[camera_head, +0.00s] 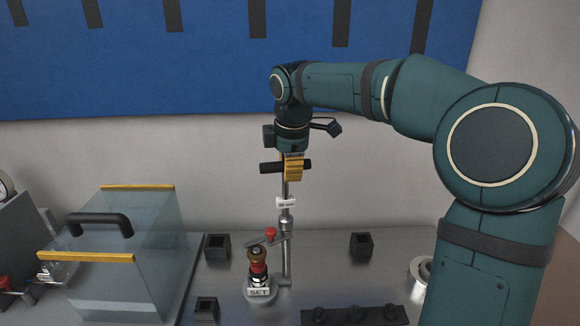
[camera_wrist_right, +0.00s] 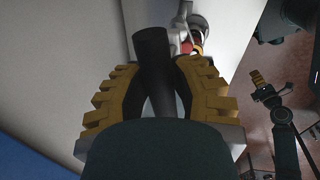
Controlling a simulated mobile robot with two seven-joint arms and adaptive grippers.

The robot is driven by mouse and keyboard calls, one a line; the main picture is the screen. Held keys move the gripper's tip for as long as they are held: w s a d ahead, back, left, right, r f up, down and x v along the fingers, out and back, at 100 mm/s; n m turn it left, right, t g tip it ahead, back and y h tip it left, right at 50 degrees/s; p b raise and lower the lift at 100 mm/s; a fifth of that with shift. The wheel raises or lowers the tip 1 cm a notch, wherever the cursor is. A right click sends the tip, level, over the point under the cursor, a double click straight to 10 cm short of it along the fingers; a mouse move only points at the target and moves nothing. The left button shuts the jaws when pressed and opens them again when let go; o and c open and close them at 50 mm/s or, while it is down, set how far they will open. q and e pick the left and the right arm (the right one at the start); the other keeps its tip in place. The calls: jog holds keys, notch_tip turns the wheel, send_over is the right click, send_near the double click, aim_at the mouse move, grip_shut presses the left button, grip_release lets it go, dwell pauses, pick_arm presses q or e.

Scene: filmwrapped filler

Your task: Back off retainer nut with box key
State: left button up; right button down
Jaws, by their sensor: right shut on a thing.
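My right gripper (camera_head: 292,168) points down and is shut on the black cross handle (camera_head: 268,168) of what looks like the box key. In the wrist view its yellow-padded fingers (camera_wrist_right: 160,95) close around the black bar (camera_wrist_right: 152,50). A thin metal shaft (camera_head: 285,188) runs down from the handle past a small white tag (camera_head: 285,202) to a wider silver end (camera_head: 286,223). That end is in line with a slim upright post (camera_head: 287,262); I cannot tell if they touch. The retainer nut is not clearly distinguishable. My left gripper is not in view.
Beside the post stands a red-and-brass fitting (camera_head: 258,268) on a base labelled SET. A red knob (camera_head: 270,232) sits on a slanted arm. Small black square holders (camera_head: 361,245) stand around. A clear guard (camera_head: 135,255) with yellow edges is at left; a black rail (camera_head: 354,315) lies in front.

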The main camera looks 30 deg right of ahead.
jog(key=shift+p, duration=0.6)
dwell(0.7)
jog(key=shift+f, duration=0.35)
jog(key=shift+f+b, duration=0.35)
jog(key=shift+b, duration=0.15)
jog(key=shift+f, duration=0.45)
jog(key=shift+r, duration=0.1)
jog(key=shift+n, duration=0.5)
jog(key=shift+w+n+y+p, duration=0.15)
jog(key=shift+n+y+p, duration=0.15)
jog(key=shift+n+p, duration=0.55)
jog(key=shift+n, duration=0.25)
